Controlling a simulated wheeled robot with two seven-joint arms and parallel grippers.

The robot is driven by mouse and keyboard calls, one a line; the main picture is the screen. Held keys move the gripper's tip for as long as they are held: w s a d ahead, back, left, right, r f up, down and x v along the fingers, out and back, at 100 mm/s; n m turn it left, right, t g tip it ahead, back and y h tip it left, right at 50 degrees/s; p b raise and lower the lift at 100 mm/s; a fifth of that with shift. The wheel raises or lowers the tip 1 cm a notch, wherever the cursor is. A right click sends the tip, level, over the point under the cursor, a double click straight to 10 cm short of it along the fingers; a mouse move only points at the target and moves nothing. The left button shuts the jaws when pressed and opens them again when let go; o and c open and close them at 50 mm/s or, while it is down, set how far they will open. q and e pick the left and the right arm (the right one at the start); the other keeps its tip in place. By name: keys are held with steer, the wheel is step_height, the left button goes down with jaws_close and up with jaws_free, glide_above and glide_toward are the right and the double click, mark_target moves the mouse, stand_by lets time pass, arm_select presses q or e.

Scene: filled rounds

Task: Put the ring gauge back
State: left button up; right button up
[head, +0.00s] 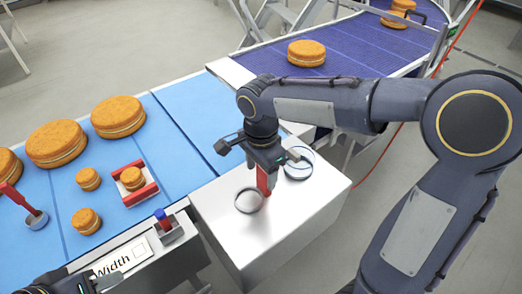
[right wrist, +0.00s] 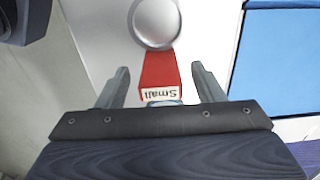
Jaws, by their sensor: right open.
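A ring gauge (head: 248,200) with a round metal ring and a red handle lies on the metal box top (head: 300,215). Its handle (right wrist: 160,70) reads "Small" in the right wrist view, with the ring (right wrist: 155,22) beyond it. My right gripper (head: 264,165) is open above the gauge, one finger on each side of the handle; whether the fingers touch it I cannot tell. A second ring (head: 298,163) lies on the box behind the gripper, partly hidden. My left gripper (head: 84,285) is cut off at the bottom left edge, its fingertips unclear.
Large and small filled rounds (head: 118,116) sit on the blue belt (head: 180,165). A red U-shaped gauge (head: 150,192) is around one small round. Another red-handled tool (head: 36,220) stands at left. A "Width" label (head: 122,260) marks the front rail. A purple conveyor (head: 350,55) carries rounds behind.

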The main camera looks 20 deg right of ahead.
step_height(320, 180, up, 10)
steer(key=s+d+f+n+t+y, duration=0.2)
steer(key=s+d+f+n, duration=0.1)
steer(key=s+n, duration=0.3)
steer(key=s+d+f+n+t+y, duration=0.1)
steer(key=s+d+f+n+t, duration=0.2)
steer(key=s, duration=0.8)
step_height(320, 180, down, 2)
steer(key=n, duration=0.3)
steer(key=shift+s+d+t+y, duration=0.15)
steer(key=shift+d+t+y, duration=0.15)
steer(key=shift+y, duration=0.1)
